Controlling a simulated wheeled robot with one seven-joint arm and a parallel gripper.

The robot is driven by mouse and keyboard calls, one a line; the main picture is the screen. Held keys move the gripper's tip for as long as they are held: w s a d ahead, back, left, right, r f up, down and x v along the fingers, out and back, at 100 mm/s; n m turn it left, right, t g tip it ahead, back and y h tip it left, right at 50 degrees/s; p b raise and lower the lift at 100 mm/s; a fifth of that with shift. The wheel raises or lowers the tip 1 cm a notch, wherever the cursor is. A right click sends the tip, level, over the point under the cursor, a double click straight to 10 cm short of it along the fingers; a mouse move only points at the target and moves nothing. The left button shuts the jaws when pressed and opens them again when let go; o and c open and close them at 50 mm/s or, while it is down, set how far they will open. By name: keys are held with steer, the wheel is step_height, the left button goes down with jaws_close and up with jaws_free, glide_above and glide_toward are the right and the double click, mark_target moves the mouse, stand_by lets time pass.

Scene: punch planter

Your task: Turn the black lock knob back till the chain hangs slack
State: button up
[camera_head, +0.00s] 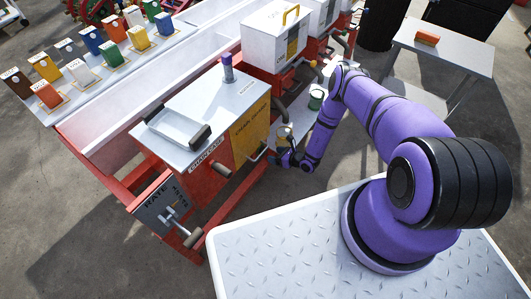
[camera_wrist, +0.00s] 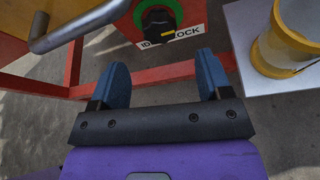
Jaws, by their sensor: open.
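In the wrist view the black lock knob (camera_wrist: 157,27) shows at the top, with a yellow mark on it and a green ring (camera_wrist: 178,10) around it. It sits on a red panel above a white label ending in "OCK". My gripper (camera_wrist: 158,82) is open and empty, its two blue fingers apart below the knob and not touching it. In the head view my gripper (camera_head: 284,150) is small beside the planter's side, and the knob cannot be made out there. I cannot make out the chain in either view.
A grey bar handle (camera_wrist: 75,25) juts out left of the knob. A white and yellow bucket (camera_wrist: 287,38) stands on a light platform at the right. In the head view a side table (camera_head: 440,47) holds an orange block (camera_head: 427,38). Bare floor lies between.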

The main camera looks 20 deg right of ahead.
steer(key=x, duration=0.6)
steer(key=shift+w, duration=0.1)
steer(key=c, duration=0.9)
